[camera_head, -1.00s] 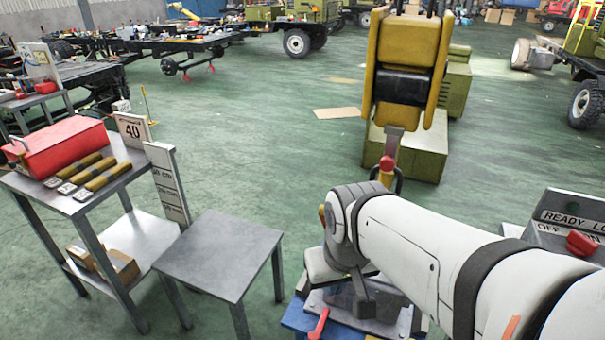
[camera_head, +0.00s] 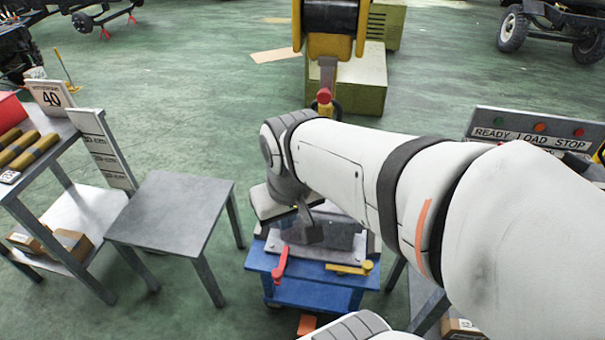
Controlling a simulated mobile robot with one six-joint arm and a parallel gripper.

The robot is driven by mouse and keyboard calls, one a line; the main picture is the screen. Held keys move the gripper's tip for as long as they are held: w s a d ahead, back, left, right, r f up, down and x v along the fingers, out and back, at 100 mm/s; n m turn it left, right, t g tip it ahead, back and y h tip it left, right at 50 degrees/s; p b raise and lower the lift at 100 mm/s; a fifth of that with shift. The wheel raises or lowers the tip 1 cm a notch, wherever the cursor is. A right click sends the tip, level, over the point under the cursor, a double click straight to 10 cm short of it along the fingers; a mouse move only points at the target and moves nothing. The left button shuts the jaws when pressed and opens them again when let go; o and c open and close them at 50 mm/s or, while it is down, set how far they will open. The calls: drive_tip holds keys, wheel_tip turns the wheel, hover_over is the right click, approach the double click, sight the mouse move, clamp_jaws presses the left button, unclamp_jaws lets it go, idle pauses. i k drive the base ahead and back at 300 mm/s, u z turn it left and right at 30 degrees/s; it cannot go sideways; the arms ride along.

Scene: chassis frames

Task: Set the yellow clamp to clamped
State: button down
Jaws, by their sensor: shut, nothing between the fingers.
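The yellow clamp (camera_head: 349,269) lies at the front right of a grey plate on a blue cart (camera_head: 310,292). Its bar lies roughly flat and points left, with a round yellow end at the right. A red clamp (camera_head: 281,262) stands at the plate's front left, its handle raised at a slant. My gripper (camera_head: 313,236) is small and dark, shut and empty, over the grey block on the plate. It is apart from the yellow clamp, behind and left of it in the picture. My white arm hides part of the cart's back right.
A grey table (camera_head: 172,208) stands left of the cart, beside a shelf table with a red box (camera_head: 10,107). A yellow hoist (camera_head: 330,45) hangs behind my arm. A panel reading READY LOAD STOP (camera_head: 530,128) stands right. Green floor is open behind.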

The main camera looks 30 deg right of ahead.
sight(368, 266)
drive_tip(key=z, duration=0.45)
drive_tip(key=k, duration=0.7)
drive_tip(key=z, duration=0.2)
drive_tip(key=i, duration=0.5)
drive_tip(key=z, duration=0.05)
